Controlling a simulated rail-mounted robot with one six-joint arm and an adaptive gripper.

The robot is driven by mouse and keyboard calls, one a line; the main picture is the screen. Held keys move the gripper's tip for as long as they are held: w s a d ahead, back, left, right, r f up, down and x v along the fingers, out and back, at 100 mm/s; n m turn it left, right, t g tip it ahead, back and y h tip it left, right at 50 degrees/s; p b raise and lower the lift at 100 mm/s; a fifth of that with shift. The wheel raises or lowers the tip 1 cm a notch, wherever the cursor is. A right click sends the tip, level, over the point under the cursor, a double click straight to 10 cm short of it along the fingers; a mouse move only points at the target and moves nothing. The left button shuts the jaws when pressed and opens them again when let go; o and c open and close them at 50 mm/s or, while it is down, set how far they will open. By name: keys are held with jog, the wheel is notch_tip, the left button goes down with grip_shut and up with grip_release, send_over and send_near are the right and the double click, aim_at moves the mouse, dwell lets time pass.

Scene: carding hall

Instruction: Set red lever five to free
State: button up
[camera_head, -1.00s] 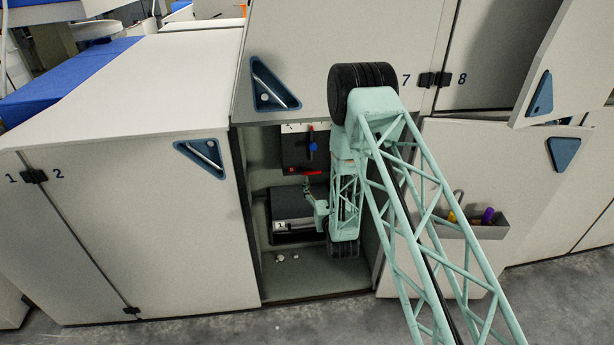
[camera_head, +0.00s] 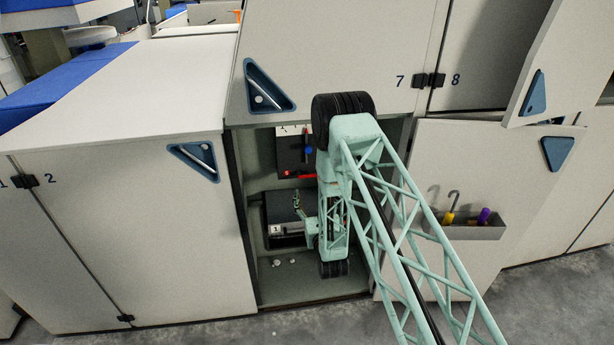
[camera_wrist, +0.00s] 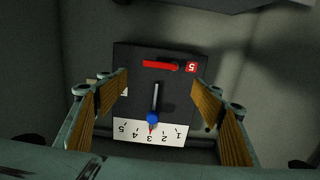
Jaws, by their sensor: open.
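Red lever five (camera_wrist: 160,65) shows in the wrist view as a red bar lying crosswise on a dark panel (camera_wrist: 128,55), beside a red label 5 (camera_wrist: 191,67). The label appears upside down. In the head view the red lever (camera_head: 307,177) also lies level, below a blue-knobbed lever. My gripper (camera_wrist: 161,84) is open and empty, its wood-faced fingers spread either side of the panel in the wrist view, apart from the red lever. In the head view my gripper (camera_head: 298,203) is inside the open bay, below the red lever. No marking for free is readable.
The blue knob (camera_wrist: 153,118) sits over a white scale (camera_wrist: 175,130) numbered 1 to 5. A dark box labelled 1 (camera_head: 283,240) lies below in the bay. The open door (camera_head: 440,165) at right carries a small holder (camera_head: 480,230). Bay walls are close around my arm.

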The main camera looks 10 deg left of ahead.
aim_at(307, 175)
jog(key=shift+b+x, duration=1.35)
jog(key=shift+x, duration=5.35)
jog(key=shift+c, duration=0.3)
jog(key=c, duration=1.1)
jog(key=shift+o, duration=0.2)
jog(key=shift+s, duration=0.1)
